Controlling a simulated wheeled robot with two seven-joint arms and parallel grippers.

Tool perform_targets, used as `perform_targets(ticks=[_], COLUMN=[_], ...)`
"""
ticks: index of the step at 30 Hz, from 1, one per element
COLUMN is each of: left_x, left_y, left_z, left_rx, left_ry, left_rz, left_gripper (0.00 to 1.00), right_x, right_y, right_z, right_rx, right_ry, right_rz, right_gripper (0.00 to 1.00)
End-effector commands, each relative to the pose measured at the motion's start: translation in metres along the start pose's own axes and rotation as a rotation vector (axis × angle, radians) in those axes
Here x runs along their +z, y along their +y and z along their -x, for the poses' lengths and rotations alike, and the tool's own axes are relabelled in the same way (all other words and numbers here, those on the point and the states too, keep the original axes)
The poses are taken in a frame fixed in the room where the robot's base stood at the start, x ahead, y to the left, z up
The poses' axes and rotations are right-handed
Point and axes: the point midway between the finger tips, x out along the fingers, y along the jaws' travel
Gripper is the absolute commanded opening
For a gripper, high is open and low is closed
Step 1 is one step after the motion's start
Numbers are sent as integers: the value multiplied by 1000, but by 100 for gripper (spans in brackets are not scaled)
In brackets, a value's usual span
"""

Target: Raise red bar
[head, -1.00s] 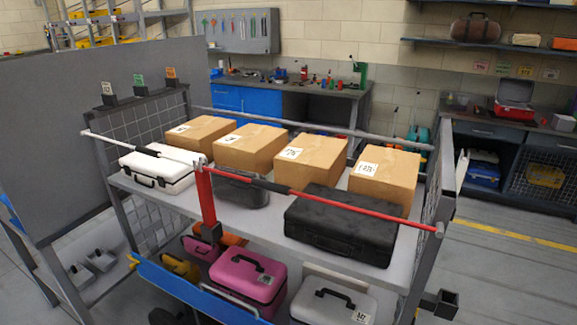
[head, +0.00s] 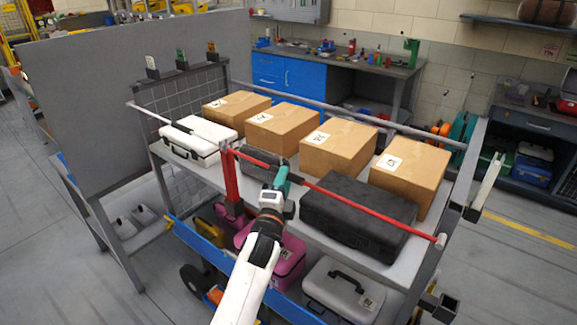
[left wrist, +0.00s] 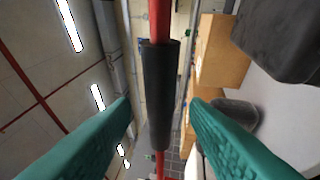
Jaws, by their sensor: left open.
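The red bar (head: 340,205) lies across the front of the cart's upper shelf, from a red post (head: 230,175) at the left to a pale end knob at the right. It has a dark sleeve, which shows in the left wrist view as a black grip (left wrist: 158,95) on the bar. My left gripper (head: 287,177) reaches in from the front at this sleeve. In the left wrist view its teal fingers (left wrist: 165,120) are open, with the bar and sleeve running between them, not clasped. Whether the fingers touch the bar cannot be told. My right gripper is not in view.
Behind the bar are a black case (head: 355,215), a white case (head: 199,140) and several cardboard boxes (head: 337,147). A pink case and a grey case (head: 343,290) sit below. A pale upright piece (head: 487,183) stands by the cart's right end.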

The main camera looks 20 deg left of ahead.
Motion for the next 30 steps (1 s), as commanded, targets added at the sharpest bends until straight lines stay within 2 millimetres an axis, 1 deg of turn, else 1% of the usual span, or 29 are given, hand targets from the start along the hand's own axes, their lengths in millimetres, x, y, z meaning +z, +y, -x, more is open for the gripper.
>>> perform_targets(ticks=[1,3,6,9,13,20,27,28,30], left_x=[0,1,0,0,0,0,0,0,0], left_y=[2,2,1,0,-1,-1,-1,-1,-1], left_z=[-11,-23,-35,-43,-47,-47,-47,-47,-47], left_rx=[-1,-1,-1,-1,-2,-1,-2,-2,-2], left_ry=[0,0,0,0,0,0,-1,-1,-1], left_rz=[1,1,2,2,2,1,1,1,1], left_gripper=[41,41,41,41,41,41,2,0,0], right_x=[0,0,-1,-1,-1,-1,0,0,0], right_y=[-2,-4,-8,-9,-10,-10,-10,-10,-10], right_z=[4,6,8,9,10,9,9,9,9], right_rx=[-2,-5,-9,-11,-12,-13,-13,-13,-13], right_ry=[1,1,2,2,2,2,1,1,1], right_rz=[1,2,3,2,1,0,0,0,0], right_gripper=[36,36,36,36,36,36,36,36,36])
